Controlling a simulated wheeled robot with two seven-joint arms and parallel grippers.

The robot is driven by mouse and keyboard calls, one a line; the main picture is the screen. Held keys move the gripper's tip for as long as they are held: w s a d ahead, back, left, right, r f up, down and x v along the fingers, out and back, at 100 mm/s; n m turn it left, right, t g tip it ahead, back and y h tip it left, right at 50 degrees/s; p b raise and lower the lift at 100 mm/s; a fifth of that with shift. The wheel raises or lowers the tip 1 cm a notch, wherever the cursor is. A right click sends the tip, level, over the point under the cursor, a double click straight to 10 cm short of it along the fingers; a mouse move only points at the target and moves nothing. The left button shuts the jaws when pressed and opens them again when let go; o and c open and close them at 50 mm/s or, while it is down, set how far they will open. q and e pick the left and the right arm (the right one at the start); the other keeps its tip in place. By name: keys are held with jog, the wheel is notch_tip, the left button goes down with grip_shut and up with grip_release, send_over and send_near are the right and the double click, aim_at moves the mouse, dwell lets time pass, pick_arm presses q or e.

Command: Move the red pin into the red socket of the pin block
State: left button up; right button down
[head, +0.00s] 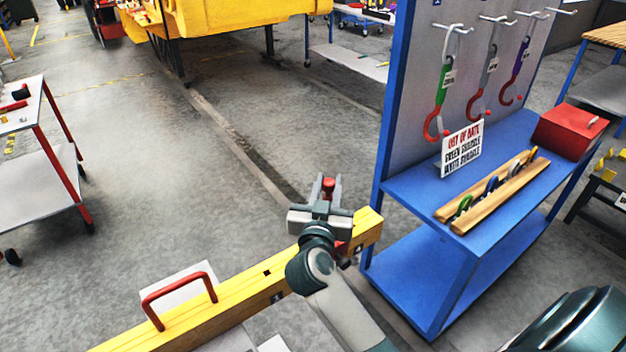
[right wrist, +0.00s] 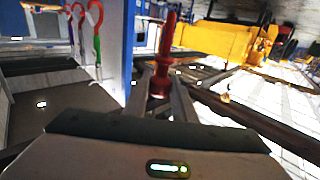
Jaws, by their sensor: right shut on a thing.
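My right gripper (head: 327,190) is shut on the red pin (head: 328,184), whose end shows between the fingers. In the head view they appear over the far right part of a long yellow beam. In the right wrist view the red pin (right wrist: 164,65) stands out beyond the fingertips, with a wider collar near the fingers. The yellow beam (head: 235,287) has a small dark square hole in its top and dark marks on its side. I cannot tell whether it is the pin block, and I cannot make out a red socket. My left gripper is not in view.
A red handle (head: 180,290) rises from the beam's near left part. A blue stand (head: 420,190) with hanging hooks, a sign (head: 462,148), a wooden rack (head: 490,195) and a red box (head: 568,130) is at right. A cart (head: 40,165) stands left. Open floor lies between.

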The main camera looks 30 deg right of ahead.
jog(key=shift+s, duration=0.15)
jog(key=shift+r, duration=0.25)
jog(key=shift+r, duration=3.15)
jog(key=shift+p, duration=0.3)
